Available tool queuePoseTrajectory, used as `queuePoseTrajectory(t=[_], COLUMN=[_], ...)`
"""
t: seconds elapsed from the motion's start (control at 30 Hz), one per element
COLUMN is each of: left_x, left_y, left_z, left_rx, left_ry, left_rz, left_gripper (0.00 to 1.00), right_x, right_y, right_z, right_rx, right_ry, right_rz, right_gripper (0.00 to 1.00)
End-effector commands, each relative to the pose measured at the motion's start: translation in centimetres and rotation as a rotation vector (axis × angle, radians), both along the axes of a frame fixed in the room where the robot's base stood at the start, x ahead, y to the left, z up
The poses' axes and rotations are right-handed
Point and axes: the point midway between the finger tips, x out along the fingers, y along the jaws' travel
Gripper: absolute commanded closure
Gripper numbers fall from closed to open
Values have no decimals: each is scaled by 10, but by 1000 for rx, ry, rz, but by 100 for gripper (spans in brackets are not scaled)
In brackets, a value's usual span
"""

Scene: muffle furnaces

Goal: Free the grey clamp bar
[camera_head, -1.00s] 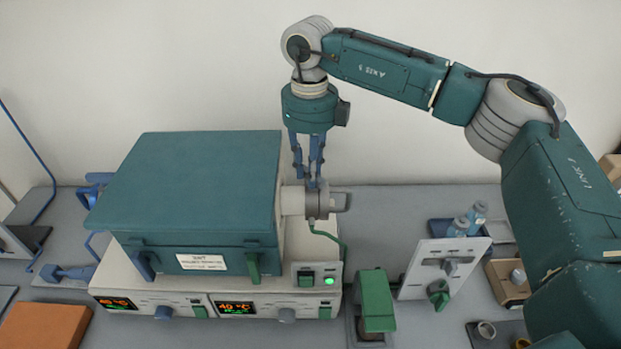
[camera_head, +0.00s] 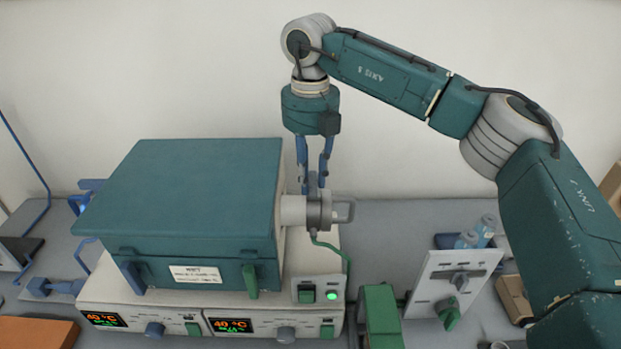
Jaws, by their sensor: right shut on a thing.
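The teal furnace (camera_head: 185,195) has a pale cylindrical port on its right side. A grey clamp collar (camera_head: 318,212) sits around the port's end, and a thin grey bar (camera_head: 343,211) sticks out from it to the right. I cannot tell which grey part is the clamp bar. My right gripper (camera_head: 314,189) reaches down from above. Its two blue fingers are shut on the top of the grey clamp, and the fingertips partly hide what they hold. My left gripper is not in view.
Under the furnace is a white control base (camera_head: 270,322) with lit displays and a green lamp. A green block (camera_head: 381,318) and a tilted white panel (camera_head: 452,283) stand to the right. Blue bottles (camera_head: 478,235) stand behind the panel. Grey bench is clear behind the clamp.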

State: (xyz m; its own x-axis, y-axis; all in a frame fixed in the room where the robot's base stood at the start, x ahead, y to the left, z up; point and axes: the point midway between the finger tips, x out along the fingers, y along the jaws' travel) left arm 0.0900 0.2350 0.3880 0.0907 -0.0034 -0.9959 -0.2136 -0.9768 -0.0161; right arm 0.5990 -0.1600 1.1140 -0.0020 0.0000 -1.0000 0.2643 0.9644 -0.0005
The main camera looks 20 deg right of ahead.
Motion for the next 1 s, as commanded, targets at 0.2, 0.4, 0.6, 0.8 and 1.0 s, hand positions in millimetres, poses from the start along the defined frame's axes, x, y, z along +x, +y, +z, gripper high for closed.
queuePoseTrajectory(t=[0.2, 0.4, 0.6, 0.8, 1.0], left_x=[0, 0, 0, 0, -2], left_y=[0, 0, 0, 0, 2], left_z=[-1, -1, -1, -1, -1], left_rx=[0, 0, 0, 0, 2], left_ry=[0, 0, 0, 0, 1], left_rz=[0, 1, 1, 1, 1], left_gripper=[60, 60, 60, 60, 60], right_x=[3, 3, 3, 2, 1], right_y=[0, -1, -1, 0, 0], right_z=[4, 4, 4, 3, 4], right_rx=[2, 2, 2, 1, 1], right_ry=[-11, -12, -12, -8, -5], right_rz=[-30, -33, -33, -30, -29], right_gripper=[100, 100, 70, 58, 58])
